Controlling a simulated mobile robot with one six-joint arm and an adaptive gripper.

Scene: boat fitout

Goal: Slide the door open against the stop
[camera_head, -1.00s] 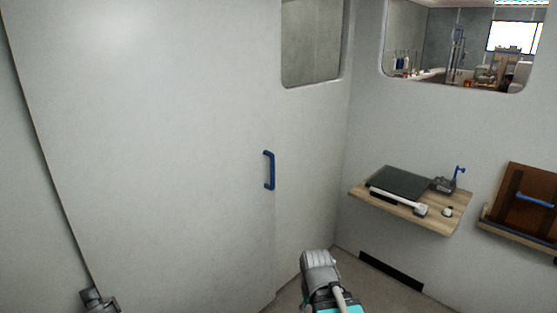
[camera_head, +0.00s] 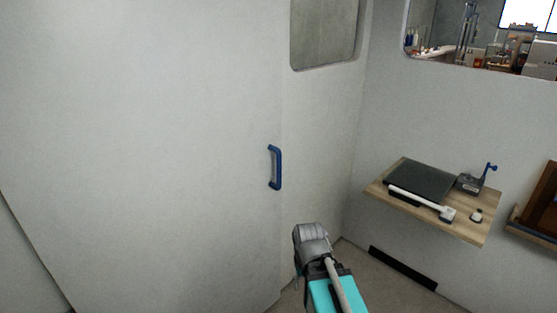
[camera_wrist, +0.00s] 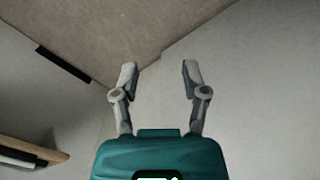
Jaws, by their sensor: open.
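The door (camera_head: 150,130) is a large pale grey panel filling the left of the head view. A blue vertical handle (camera_head: 275,167) sits near its right edge. My arm's end, grey and teal, shows low in the head view, below and right of the handle and apart from it. In the wrist view my gripper (camera_wrist: 158,75) is open, with nothing between its two fingers. The wrist view shows floor and pale wall surfaces ahead of the fingers; the handle is not in it. I cannot make out the stop.
A wooden shelf (camera_head: 470,228) on the right wall holds a dark flat panel (camera_head: 421,179), a white bar tool and a small device with a blue lever (camera_head: 471,183). A window (camera_head: 325,35) is above right of the handle. A dark floor-level vent (camera_head: 403,268) lies below the shelf.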

